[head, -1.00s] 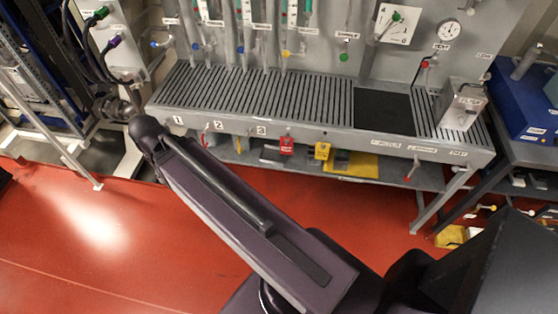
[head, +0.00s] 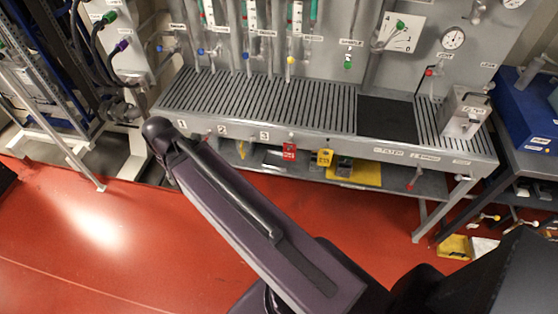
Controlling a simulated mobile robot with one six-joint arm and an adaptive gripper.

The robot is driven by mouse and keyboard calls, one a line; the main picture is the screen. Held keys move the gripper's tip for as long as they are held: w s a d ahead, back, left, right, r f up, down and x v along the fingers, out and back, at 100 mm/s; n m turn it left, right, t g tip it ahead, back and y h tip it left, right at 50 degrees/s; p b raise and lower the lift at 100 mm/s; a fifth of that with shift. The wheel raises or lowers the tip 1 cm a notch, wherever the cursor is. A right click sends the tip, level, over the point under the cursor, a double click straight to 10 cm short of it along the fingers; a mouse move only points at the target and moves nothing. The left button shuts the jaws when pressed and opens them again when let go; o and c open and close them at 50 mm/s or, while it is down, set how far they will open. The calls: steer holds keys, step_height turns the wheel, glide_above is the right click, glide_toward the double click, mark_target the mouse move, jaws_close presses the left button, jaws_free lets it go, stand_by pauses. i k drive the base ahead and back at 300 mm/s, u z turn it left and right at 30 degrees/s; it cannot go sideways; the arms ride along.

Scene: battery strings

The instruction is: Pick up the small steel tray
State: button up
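I cannot pick out the small steel tray with certainty. A flat grey metal piece (head: 275,160) lies on the lower shelf under the grey bench (head: 330,143), partly in shadow; I cannot tell if it is the tray. My arm reaches from the bottom right up to the left, its far joint in front of the bench's left end. My gripper is not visible beyond that joint.
The slatted bench top carries a black mat (head: 385,115) and a steel box (head: 465,113) at right. A blue case (head: 525,100) stands on a side table. Red floor (head: 130,240) is open at left.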

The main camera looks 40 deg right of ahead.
mark_target(272, 159)
steer(key=z, duration=1.35)
steer(key=i, duration=1)
steer(key=u, duration=0.05)
steer(key=k, duration=0.6)
